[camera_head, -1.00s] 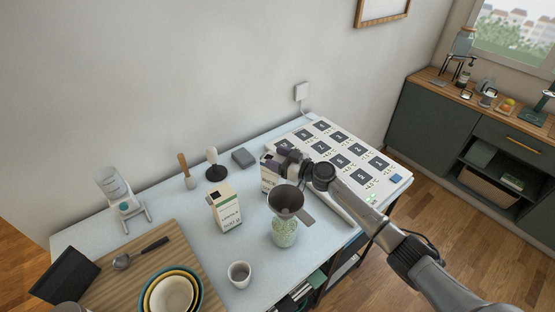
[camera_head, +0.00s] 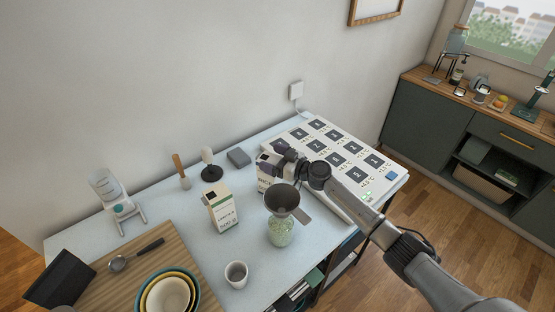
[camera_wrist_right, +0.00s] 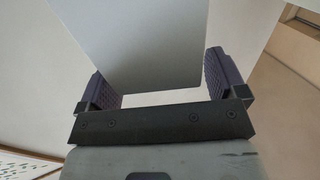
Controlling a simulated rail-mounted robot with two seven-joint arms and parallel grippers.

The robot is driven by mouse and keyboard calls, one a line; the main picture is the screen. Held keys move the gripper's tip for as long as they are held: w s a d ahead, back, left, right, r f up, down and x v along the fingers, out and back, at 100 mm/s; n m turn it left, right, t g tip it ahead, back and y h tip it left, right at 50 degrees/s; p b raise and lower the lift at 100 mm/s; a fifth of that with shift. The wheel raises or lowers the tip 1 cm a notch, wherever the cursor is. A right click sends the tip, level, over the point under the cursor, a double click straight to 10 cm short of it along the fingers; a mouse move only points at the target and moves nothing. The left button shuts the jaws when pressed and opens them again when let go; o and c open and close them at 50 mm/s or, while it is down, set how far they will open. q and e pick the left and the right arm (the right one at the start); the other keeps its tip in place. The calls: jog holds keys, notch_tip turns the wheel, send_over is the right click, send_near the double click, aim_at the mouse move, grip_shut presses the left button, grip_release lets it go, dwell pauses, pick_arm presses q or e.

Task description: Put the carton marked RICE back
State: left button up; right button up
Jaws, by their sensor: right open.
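A white carton (camera_head: 262,184) stands on the pale table beside my right gripper, partly hidden by it; its marking is too small to read. My right gripper (camera_head: 270,161) is open at the upper part of this carton. In the right wrist view a plain pale grey face (camera_wrist_right: 140,45), seemingly the carton's, lies between the two spread purple-padded fingers (camera_wrist_right: 160,88). A second carton (camera_head: 222,212), white and beige with dark print that I cannot read, stands upright to the left. My left gripper is not in view.
A jar with a grey funnel (camera_head: 283,205) stands just in front of the gripper. A white panel with dark labelled squares (camera_head: 338,152) lies behind right. A cup (camera_head: 236,274), a wooden board (camera_head: 120,270) with nested bowls and a grey block (camera_head: 238,157) are also on the table.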

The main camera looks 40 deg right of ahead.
jog(key=shift+r, duration=0.2)
jog(key=b+v, duration=0.1)
jog(key=v, duration=1.1)
jog(key=shift+f+b, duration=0.1)
jog(key=shift+b, duration=0.2)
